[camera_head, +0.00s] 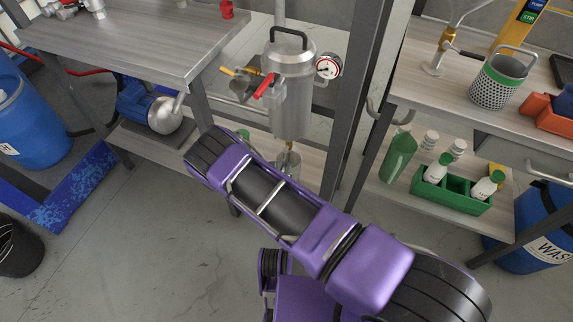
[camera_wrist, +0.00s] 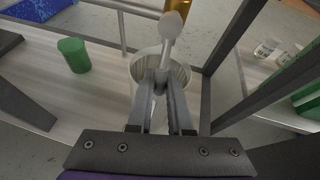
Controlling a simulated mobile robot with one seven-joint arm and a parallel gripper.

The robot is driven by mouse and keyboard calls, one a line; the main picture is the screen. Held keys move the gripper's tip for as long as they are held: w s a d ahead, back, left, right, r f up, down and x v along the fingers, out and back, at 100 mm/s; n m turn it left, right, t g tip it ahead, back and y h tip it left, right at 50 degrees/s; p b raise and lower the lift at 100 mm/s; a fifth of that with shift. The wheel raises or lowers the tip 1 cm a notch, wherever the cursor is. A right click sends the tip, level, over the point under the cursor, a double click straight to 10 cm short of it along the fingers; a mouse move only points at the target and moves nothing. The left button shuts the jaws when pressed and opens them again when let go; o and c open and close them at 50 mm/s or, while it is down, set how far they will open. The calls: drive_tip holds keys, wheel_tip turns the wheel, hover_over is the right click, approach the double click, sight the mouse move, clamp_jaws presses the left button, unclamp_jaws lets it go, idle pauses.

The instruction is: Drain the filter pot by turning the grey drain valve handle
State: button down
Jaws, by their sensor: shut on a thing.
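The steel filter pot (camera_head: 290,100) stands upright in the head view, with a black top handle and a pressure gauge (camera_head: 327,67). In the wrist view my gripper (camera_wrist: 163,76) is shut on the grey drain valve handle (camera_wrist: 171,24), whose rounded end sticks out beyond the fingertips. The gripped part is mostly hidden between the fingers. A pale round container (camera_wrist: 181,74) shows behind and below the fingers. In the head view my arm covers my gripper and the handle; a small metal part (camera_head: 288,160) shows below the pot.
A green cylinder (camera_wrist: 74,54) stands on the shelf. A green bottle (camera_head: 398,155) and green crate (camera_head: 452,196) are farther right.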

idle(0.3)
drive_tip(key=c, duration=0.8)
unclamp_jaws()
drive_tip(key=shift+c, duration=0.2)
drive_tip(key=p+v, duration=0.2)
drive_tip(key=v, duration=1.5)
drive_tip(key=shift+s, duration=0.25)
drive_tip(key=shift+r, duration=0.1)
